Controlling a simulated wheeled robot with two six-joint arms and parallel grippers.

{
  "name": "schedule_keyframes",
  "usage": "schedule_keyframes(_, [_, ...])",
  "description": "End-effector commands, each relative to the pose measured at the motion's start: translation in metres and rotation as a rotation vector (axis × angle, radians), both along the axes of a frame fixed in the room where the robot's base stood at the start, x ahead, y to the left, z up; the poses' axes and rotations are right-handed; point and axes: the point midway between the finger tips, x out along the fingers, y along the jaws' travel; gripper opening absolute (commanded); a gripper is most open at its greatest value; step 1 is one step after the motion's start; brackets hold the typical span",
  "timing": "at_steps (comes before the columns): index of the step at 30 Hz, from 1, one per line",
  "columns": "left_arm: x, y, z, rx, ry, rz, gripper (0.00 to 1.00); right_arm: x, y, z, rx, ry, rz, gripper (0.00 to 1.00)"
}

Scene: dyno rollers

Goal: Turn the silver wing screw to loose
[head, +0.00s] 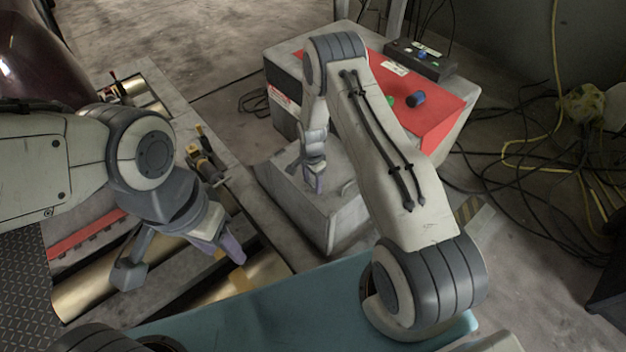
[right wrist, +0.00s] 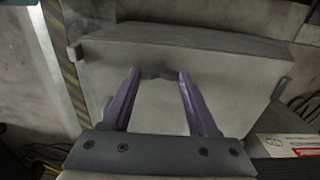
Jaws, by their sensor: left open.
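A small grey wing-shaped piece (right wrist: 156,72), which looks like the silver wing screw, shows between my right fingertips in the right wrist view, on the face of a pale grey box (right wrist: 222,75). In the head view my right gripper (head: 316,182) points down over the low grey box (head: 335,222). There the screw cannot be made out clearly. The right wrist view shows the purple fingers of my right gripper (right wrist: 158,76) spread apart; contact with the piece cannot be told. My left gripper (head: 236,258) is open over the rollers, away from the box.
A red-topped cabinet (head: 455,110) with a blue knob (head: 415,99) and a black control box (head: 420,60) stands behind. Metal rollers (head: 85,290) lie at the left. A teal surface (head: 270,310) is in front. Loose cables (head: 520,180) lie on the floor at the right.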

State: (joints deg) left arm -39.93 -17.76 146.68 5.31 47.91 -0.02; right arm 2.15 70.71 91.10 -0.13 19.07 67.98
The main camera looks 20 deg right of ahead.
Motion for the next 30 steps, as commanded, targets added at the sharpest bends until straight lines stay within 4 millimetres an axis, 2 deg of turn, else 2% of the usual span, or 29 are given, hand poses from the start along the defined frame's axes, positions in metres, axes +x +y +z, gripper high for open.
schedule_keyframes(8, [0.000,0.000,0.002,0.000,0.000,0.000,0.50,-0.003,0.000,0.000,0.000,0.008,0.017,0.04])
schedule_keyframes(14, [0.000,0.000,0.006,0.000,0.000,0.000,0.50,-0.004,0.000,0.001,0.000,0.010,0.099,0.04])
schedule_keyframes(30, [-0.001,0.000,0.025,0.000,0.000,0.000,0.50,-0.005,-0.001,0.001,0.001,0.014,0.573,0.04])
